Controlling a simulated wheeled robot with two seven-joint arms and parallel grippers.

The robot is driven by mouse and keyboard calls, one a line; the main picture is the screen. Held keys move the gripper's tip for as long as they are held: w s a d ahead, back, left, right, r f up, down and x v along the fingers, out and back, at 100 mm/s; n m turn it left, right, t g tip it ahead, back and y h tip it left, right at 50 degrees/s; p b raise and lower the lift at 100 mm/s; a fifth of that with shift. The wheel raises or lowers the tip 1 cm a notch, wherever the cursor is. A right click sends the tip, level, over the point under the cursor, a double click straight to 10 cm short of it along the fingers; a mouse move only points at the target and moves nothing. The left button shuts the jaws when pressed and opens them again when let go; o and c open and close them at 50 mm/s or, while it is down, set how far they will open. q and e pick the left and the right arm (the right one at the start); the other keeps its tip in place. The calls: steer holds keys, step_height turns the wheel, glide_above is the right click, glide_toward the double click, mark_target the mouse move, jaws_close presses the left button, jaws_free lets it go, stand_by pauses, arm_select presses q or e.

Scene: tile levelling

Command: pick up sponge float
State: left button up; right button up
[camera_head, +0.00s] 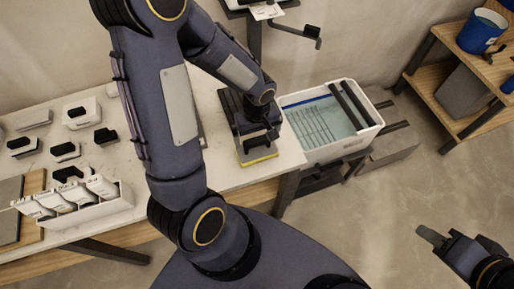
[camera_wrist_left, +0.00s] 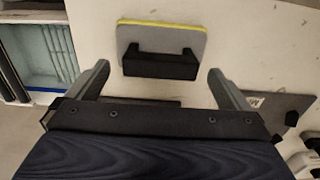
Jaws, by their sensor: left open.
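The sponge float is a grey board with a yellow sponge edge and a black handle. In the left wrist view the sponge float (camera_wrist_left: 190,42) lies flat on the white table top, just ahead of my left gripper (camera_wrist_left: 158,82). The fingers are apart, one to each side of the black handle and not touching it. In the head view my left gripper (camera_head: 258,135) is over the float, and only the yellow edge of the sponge float (camera_head: 258,160) shows below it. My right gripper (camera_head: 440,240) hangs over the floor at lower right; its jaw opening is unclear.
A white wash tub (camera_head: 345,140) with water and a rack stands right of the table (camera_head: 225,180). Several black-handled tools lie on the table's left, near a white box (camera_head: 105,212) of packets. A wooden shelf (camera_head: 450,110) with a blue bucket (camera_head: 481,32) stands at far right.

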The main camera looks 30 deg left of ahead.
mark_target(257, 140)
arm_select(q)
step_height(257, 140, down, 4)
steer(key=shift+r, duration=0.2)
steer(key=c, duration=1.1)
steer(key=shift+r, duration=0.1)
steer(key=shift+c, duration=0.2)
